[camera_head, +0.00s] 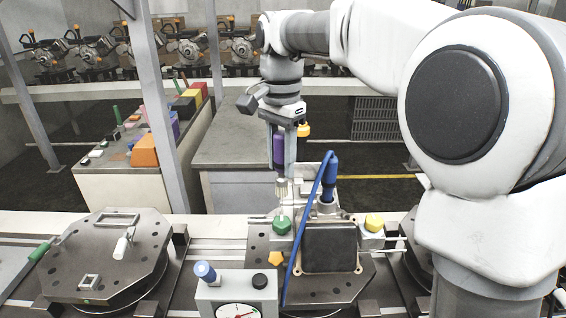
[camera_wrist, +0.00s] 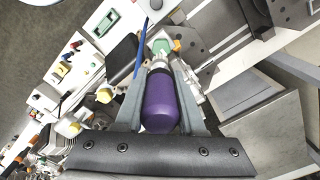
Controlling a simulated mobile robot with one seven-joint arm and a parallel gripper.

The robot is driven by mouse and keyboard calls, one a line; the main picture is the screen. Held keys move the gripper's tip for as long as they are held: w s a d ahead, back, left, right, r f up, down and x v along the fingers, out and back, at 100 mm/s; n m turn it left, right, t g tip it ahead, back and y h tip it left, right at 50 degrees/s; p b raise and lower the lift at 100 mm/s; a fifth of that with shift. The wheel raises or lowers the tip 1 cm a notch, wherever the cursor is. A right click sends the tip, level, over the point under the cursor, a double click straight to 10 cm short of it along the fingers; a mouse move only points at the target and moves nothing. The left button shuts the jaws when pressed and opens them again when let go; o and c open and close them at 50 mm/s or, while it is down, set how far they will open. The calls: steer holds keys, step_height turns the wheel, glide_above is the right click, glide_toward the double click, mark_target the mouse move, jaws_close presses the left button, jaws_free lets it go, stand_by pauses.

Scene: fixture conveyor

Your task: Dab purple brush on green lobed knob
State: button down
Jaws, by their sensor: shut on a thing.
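My gripper (camera_head: 282,162) points down over the middle fixture and is shut on the purple brush. The brush's purple handle (camera_wrist: 162,103) lies between the two fingers in the wrist view; it also shows partly behind a finger in the head view (camera_head: 278,149). Its pale lower end (camera_head: 282,187) points down at the green lobed knob (camera_head: 282,225). The knob sits on the dark fixture plate (camera_head: 258,238), and it shows just beyond the brush tip in the wrist view (camera_wrist: 161,46). I cannot tell whether the tip touches the knob.
A blue hose (camera_head: 305,232) and a black square panel (camera_head: 330,247) stand right of the knob. A yellow knob (camera_head: 374,222) is farther right, an orange knob (camera_head: 276,258) just below. A gauge box (camera_head: 237,293) stands in front. Another fixture plate (camera_head: 75,255) is at left.

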mark_target(281, 191)
steer(key=shift+w+r, duration=0.15)
steer(key=shift+w, duration=0.05)
stand_by(0.5)
steer(key=shift+f+b, duration=2.1)
steer(key=shift+f, duration=1.45)
steer(key=shift+f, duration=0.5)
steer(key=shift+r, duration=0.15)
step_height(281, 191, up, 7)
steer(key=p, duration=0.6)
